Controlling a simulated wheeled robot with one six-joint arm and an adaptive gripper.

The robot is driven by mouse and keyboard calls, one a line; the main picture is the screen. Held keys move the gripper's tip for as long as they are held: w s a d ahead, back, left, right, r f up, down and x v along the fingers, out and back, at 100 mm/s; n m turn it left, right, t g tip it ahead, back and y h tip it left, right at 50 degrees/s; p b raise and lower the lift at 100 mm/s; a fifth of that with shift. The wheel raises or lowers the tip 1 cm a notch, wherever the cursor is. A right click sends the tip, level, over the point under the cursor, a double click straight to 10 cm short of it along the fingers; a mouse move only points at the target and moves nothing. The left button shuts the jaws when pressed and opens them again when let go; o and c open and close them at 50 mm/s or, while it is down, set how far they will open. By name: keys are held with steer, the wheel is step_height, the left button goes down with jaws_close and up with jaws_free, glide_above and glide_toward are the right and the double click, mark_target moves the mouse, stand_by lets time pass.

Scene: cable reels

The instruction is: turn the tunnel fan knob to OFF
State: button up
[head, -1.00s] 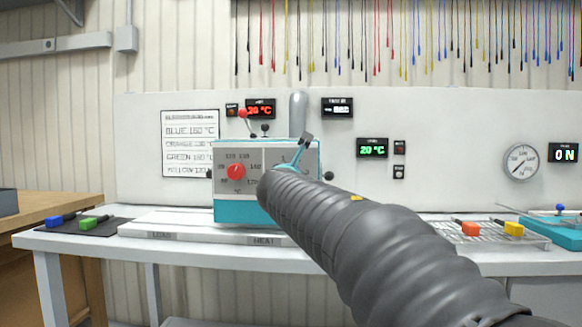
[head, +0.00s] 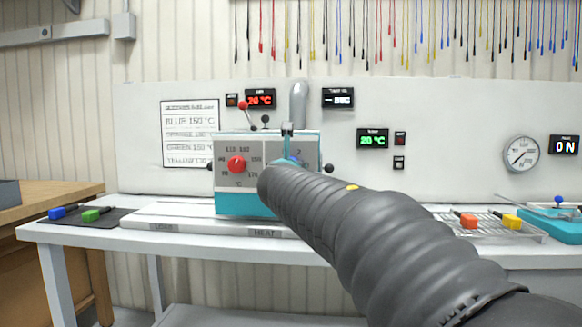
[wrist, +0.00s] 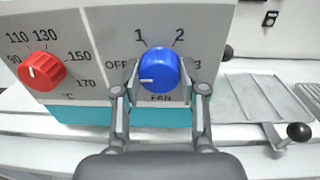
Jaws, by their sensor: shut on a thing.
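The tunnel fan knob (wrist: 160,68) is blue and sits on the grey front panel of a teal box (head: 245,204). Marks OFF, 1, 2 and 3 run around it, with FAN below. Its white pointer line lies to the left, level or nearly so, on the OFF side and slightly below that word. My gripper (wrist: 160,78) is shut on the knob, one finger at its left side and one at its right. In the head view my arm covers most of the knob.
A red temperature knob (wrist: 42,71) is left of the fan knob on the same panel. A white track (head: 170,220) runs before the box.

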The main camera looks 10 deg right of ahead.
steer(key=o, duration=1.1)
steer(key=shift+o, duration=0.2)
steer(key=v, duration=1.2)
